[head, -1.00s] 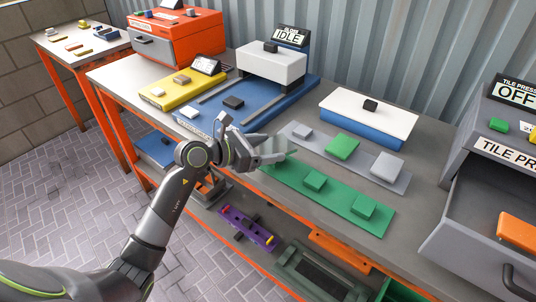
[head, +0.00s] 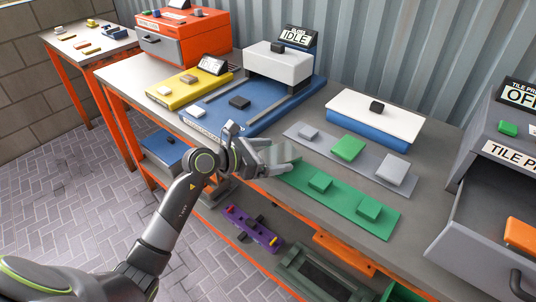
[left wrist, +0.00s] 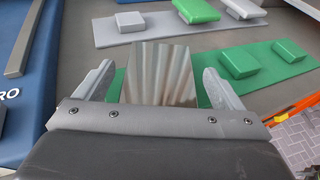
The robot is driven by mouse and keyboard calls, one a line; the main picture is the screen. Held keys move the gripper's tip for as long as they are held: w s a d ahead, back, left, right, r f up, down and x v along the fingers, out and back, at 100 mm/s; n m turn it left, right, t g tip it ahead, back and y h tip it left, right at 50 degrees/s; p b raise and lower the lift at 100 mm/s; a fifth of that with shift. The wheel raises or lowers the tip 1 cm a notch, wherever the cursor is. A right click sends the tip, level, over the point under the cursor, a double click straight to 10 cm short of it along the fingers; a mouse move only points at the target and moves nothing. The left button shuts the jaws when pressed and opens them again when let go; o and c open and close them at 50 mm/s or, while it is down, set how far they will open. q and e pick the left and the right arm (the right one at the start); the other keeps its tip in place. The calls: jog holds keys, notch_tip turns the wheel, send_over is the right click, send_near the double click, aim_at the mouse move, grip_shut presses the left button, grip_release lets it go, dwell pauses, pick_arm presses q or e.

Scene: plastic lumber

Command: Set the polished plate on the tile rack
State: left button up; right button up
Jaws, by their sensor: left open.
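The polished plate (left wrist: 160,75) is a shiny, streaked metal square between the two fingers of my left gripper (left wrist: 162,85) in the left wrist view. The gripper is open, with a gap on each side of the plate. The plate's near edge is hidden by the gripper body. In the head view the plate (head: 286,152) shows just past the fingers of my left gripper (head: 268,156). It overlaps the left end of a green strip (head: 338,203) bearing green blocks; I cannot tell if it rests there. A grey strip (head: 321,149) lies behind. Neither strip is labelled as the tile rack.
A blue machine (head: 215,118) marked IDLE stands left of the gripper. A white-topped blue block (head: 375,112) is at the back. The grey tile press (head: 480,230), marked OFF, has an open drawer at right. A purple tool (head: 250,230) lies on the lower shelf.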

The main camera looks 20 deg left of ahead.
pick_arm(q)
jog(key=shift+r, duration=0.25)
jog(key=v, duration=1.2)
jog(key=shift+b, duration=0.35)
